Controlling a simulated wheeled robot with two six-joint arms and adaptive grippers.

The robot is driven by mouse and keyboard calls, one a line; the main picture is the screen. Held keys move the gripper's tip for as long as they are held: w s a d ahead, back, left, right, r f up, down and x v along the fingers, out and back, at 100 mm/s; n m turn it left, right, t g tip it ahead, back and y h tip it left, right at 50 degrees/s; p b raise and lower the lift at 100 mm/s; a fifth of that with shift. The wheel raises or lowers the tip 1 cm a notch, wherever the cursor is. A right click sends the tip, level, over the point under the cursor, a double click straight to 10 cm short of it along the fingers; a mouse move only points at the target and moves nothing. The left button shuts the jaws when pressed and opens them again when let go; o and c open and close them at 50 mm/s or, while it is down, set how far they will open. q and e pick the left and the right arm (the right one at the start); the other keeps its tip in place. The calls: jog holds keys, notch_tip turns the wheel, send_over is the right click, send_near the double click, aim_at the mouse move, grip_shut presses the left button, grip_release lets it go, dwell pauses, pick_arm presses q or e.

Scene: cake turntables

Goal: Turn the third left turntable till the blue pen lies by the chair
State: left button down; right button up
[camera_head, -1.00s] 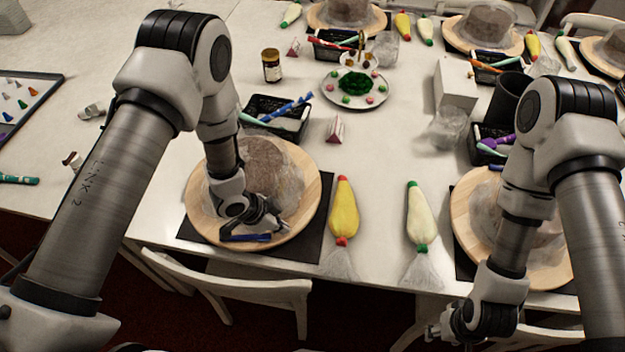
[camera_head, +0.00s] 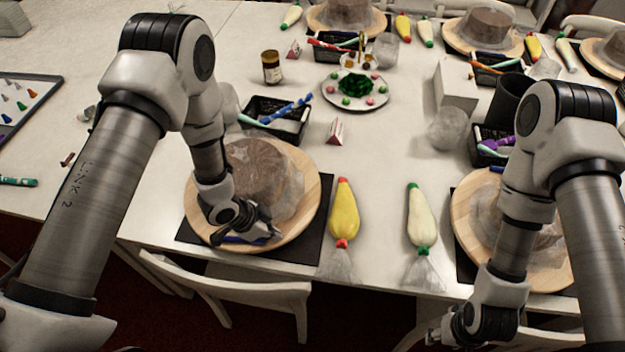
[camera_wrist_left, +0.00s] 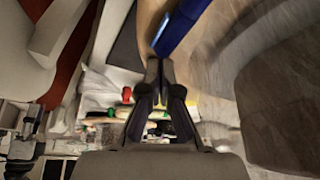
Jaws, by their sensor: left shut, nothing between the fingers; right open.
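The near left wooden turntable (camera_head: 305,215) carries a brown cake (camera_head: 258,168) under clear wrap. The blue pen (camera_head: 238,240) lies on its front rim, on the side by the white chair (camera_head: 240,290), and my left gripper partly hides it. My left gripper (camera_head: 272,236) is shut and empty, low over the front rim beside the pen. In the left wrist view, the closed fingertips (camera_wrist_left: 160,68) are at the end of the blue pen (camera_wrist_left: 180,28); I cannot tell whether they touch. My right gripper (camera_head: 436,334) is open at the table's front edge.
Yellow (camera_head: 344,210) and pale (camera_head: 418,215) piping bags lie right of the turntable. A black basket of pens (camera_head: 278,118) stands behind it. Another turntable (camera_head: 468,225) is at the right, behind my right arm. The table left of the turntable is mostly clear.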

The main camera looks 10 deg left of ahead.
pick_arm(q)
jog(key=shift+s+a, duration=0.4)
jog(key=shift+a, duration=0.3)
jog(key=shift+d+r, duration=0.1)
notch_tip(320, 180, up, 2)
jog(key=shift+w+r+p, duration=0.1)
jog(key=shift+p, duration=0.85)
jog(key=shift+r+p, duration=0.3)
jog(key=shift+r, duration=0.05)
jog(key=shift+f, duration=0.1)
